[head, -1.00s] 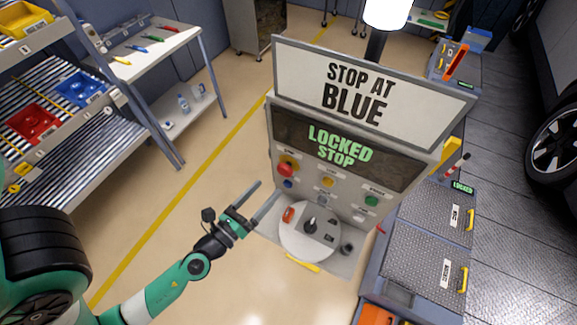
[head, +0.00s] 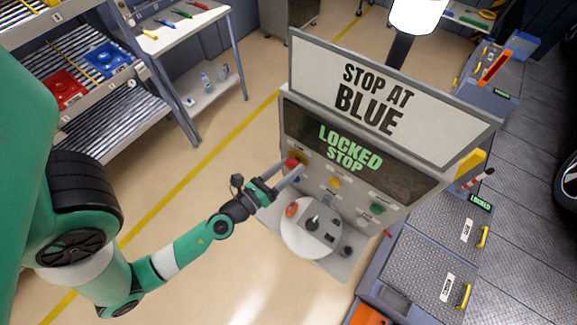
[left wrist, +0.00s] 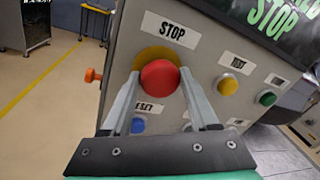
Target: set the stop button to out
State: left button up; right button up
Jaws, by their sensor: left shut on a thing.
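The red stop button (left wrist: 160,80) sits on a yellow backing under a STOP label on the grey control panel (left wrist: 203,80). In the head view the button (head: 291,162) is at the panel's upper left, below the display. My left gripper (left wrist: 167,105) has its two fingers on either side of the red button and is shut on it. In the head view my left gripper (head: 288,178) reaches the panel from the left. The panel's display (head: 350,158) reads LOCKED STOP. My right gripper is not in view.
Close to the stop button are a blue reset button (left wrist: 138,125), a yellow button (left wrist: 228,86) and a green button (left wrist: 267,98). A round white turntable (head: 308,228) lies below the panel. Clear floor (head: 225,270) is to its left.

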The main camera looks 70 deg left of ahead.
pick_arm(q)
grip_shut()
jog(key=shift+s+d, duration=0.45)
jog(key=shift+s, duration=0.15)
jog(key=o, duration=0.9)
grip_release()
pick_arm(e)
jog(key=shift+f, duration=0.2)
pick_arm(q)
jog(key=shift+s+d, duration=0.1)
jog(key=shift+s, duration=0.05)
